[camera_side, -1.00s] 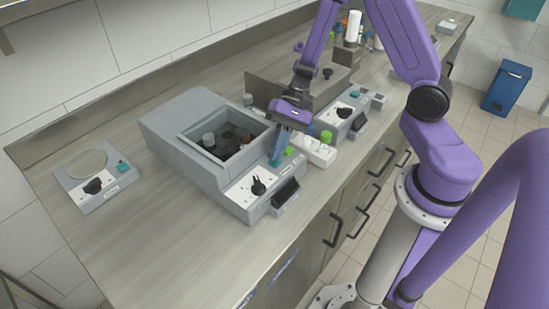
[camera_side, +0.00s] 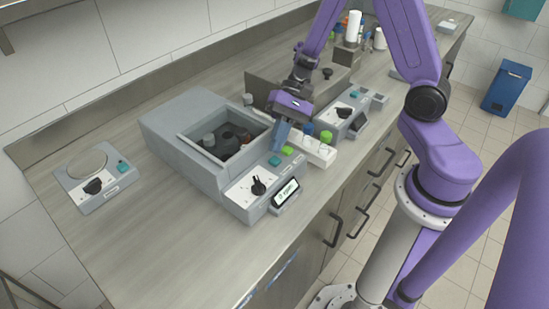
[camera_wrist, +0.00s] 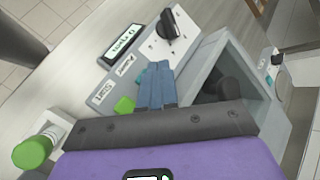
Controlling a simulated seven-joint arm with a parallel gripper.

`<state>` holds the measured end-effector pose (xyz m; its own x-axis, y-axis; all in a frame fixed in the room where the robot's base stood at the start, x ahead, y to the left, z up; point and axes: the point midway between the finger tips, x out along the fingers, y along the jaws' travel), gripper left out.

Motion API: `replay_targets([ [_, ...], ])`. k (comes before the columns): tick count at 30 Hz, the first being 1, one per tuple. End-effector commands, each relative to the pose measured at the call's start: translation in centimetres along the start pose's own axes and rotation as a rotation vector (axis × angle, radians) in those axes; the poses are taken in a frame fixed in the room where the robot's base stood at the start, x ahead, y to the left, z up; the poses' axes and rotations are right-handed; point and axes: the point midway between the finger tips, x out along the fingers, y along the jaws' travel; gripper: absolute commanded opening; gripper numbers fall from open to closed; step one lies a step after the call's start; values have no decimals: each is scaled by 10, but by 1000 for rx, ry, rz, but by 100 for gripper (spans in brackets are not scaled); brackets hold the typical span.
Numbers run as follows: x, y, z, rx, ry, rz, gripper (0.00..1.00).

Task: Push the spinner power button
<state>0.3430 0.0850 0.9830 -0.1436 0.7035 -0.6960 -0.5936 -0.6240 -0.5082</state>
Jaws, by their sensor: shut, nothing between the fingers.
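The spinner (camera_side: 178,140) is a grey box with an open chamber holding dark tube holders. Its teal power button (camera_side: 275,161) is on the control panel, beside a green start button (camera_side: 287,151); the green one also shows in the wrist view (camera_wrist: 124,104). The spinner's display (camera_side: 286,193) is lit and appears to read 0 rpm. My gripper (camera_side: 279,147) is shut and empty, its blue fingertips just above and behind the teal button, apparently apart from it. In the wrist view the fingertips (camera_wrist: 158,70) mostly cover the teal button, next to the "Power" label.
A black knob (camera_side: 258,186) stands on the spinner's white panel. A white rack (camera_side: 312,149) with a green-capped tube is right of my gripper. A second device (camera_side: 343,112) stands behind, and a small device with a round plate (camera_side: 88,165) sits left. The front counter is clear.

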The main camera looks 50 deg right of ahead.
Motion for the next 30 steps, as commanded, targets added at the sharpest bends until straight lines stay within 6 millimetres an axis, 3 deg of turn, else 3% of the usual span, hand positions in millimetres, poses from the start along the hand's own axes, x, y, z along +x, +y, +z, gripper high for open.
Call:
replay_targets([
  [16,-31,-23,23,-2,0,0,0],
  [30,-32,-22,31,-31,-7,24,0],
])
